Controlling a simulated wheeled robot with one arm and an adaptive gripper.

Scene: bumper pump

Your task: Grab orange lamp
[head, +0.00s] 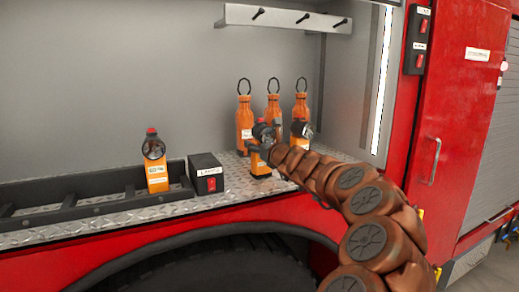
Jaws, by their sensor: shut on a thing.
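One orange lamp (260,165) stands upright on or just above the metal deck, right of the black box. My gripper (261,147) reaches it from the right and is shut on its upper part, hiding some of it. Another orange lamp (157,179), with a dark round head and red top, stands upright in the black rack (85,208) on the left. A third orange, dark-headed item, perhaps a lamp (299,144), stands behind my arm, partly hidden.
A black box (206,176) with a red switch sits between rack and gripper. Several orange bottles (244,118) with black loops stand behind the gripper. A shelf with pegs (282,18) hangs above. A red door (455,110) is on the right. Space above the rack is clear.

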